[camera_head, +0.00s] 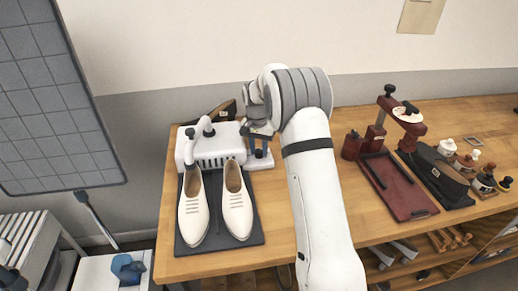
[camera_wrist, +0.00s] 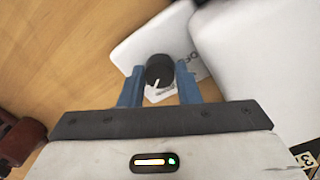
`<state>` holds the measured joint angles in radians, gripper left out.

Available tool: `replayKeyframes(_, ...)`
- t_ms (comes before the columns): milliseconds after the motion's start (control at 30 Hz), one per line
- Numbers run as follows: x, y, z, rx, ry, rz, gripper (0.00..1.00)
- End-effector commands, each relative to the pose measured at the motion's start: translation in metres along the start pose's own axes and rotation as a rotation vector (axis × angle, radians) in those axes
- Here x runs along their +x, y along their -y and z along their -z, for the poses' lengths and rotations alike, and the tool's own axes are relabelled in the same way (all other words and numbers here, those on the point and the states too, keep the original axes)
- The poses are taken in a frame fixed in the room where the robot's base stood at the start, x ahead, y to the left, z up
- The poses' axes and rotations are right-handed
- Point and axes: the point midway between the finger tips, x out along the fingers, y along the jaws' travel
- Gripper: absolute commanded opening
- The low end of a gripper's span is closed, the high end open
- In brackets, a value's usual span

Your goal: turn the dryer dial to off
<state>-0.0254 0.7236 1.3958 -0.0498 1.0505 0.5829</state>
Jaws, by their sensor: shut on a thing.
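The dryer (camera_head: 213,148) is a white vented box with curved tubes on the bench, behind a pair of white shoes. In the wrist view the dial (camera_wrist: 159,67) is a round black knob on a white panel (camera_wrist: 158,38). Its white pointer line faces down toward my gripper. Partly hidden dark lettering that seems to begin "OF" is to the right of the knob. My gripper (camera_wrist: 159,84) has its blue fingers on either side of the dial, shut on it.
The white shoes (camera_head: 194,205) stand on a dark mat (camera_head: 218,240) in front of the dryer. To the right are a dark red stand (camera_head: 397,185), a black brush-like item (camera_head: 437,172) and several small bottles. Bare bench (camera_head: 275,205) lies between the mat and my arm.

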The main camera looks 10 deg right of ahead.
Motion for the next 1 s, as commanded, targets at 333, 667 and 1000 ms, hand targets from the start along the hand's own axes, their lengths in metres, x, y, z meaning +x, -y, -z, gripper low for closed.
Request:
replayKeyframes(333,-0.0001,-0.0004,-0.0002,-0.331,-0.019,0.0,0.07)
replayKeyframes(667,-0.0003,-0.0011,-0.0003,-0.643,-0.035,0.0,0.07)
replayKeyframes(1000,-0.0002,-0.0017,-0.0002,-0.965,-0.052,0.0,0.07)
